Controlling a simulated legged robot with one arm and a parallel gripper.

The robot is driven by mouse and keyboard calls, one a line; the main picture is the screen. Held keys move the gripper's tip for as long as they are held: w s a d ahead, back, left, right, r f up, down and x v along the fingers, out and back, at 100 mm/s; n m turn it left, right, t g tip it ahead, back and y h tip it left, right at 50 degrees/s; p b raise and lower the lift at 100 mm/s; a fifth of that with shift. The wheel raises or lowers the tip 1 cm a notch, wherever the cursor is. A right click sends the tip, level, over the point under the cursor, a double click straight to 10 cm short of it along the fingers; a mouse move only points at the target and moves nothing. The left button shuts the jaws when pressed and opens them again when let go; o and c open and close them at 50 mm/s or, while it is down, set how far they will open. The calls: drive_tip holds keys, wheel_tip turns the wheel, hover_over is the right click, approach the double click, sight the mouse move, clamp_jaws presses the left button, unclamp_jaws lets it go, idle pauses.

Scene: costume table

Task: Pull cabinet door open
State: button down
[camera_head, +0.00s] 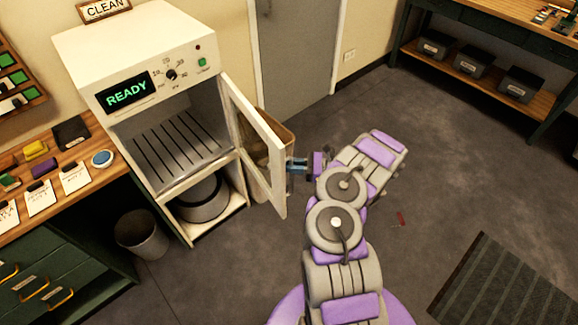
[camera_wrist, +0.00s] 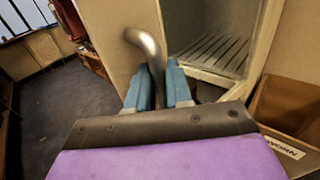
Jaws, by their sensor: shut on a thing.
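The white cabinet (camera_head: 146,50) with a green READY display stands at the left in the head view. Its framed door (camera_head: 249,130) stands well open, swung out to the right, and the slatted shelf (camera_head: 172,140) inside shows. My gripper (camera_head: 297,166) is at the outer side of the door, near its free edge. In the wrist view its blue fingers (camera_wrist: 156,92) are shut on the curved metal door handle (camera_wrist: 150,48). The lower part of the handle is hidden between the fingers. The slatted interior also shows beyond the door in the wrist view.
An open lower bay holds a round metal drum (camera_head: 203,198). A grey waste bin (camera_head: 141,235) stands left of the cabinet. A tan bin (camera_head: 278,128) is behind the door. A grey room door (camera_head: 292,55) is at the back. The floor (camera_head: 405,150) to the right is mostly clear.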

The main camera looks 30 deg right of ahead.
drive_tip(key=shift+w+d, duration=0.2)
drive_tip(key=shift+d, duration=0.05)
drive_tip(key=c, duration=1.5)
unclamp_jaws()
drive_tip(key=shift+a+r, duration=0.1)
drive_tip(key=shift+a, duration=0.1)
drive_tip(key=shift+o, duration=1.3)
drive_tip(key=shift+w+a, duration=0.1)
drive_tip(key=shift+a, duration=0.15)
drive_tip(key=shift+d, duration=0.2)
drive_tip(key=v, duration=1.7)
drive_tip(key=shift+d+f+p, duration=0.2)
drive_tip(key=shift+d+p, duration=0.15)
drive_tip(key=shift+p, duration=0.1)
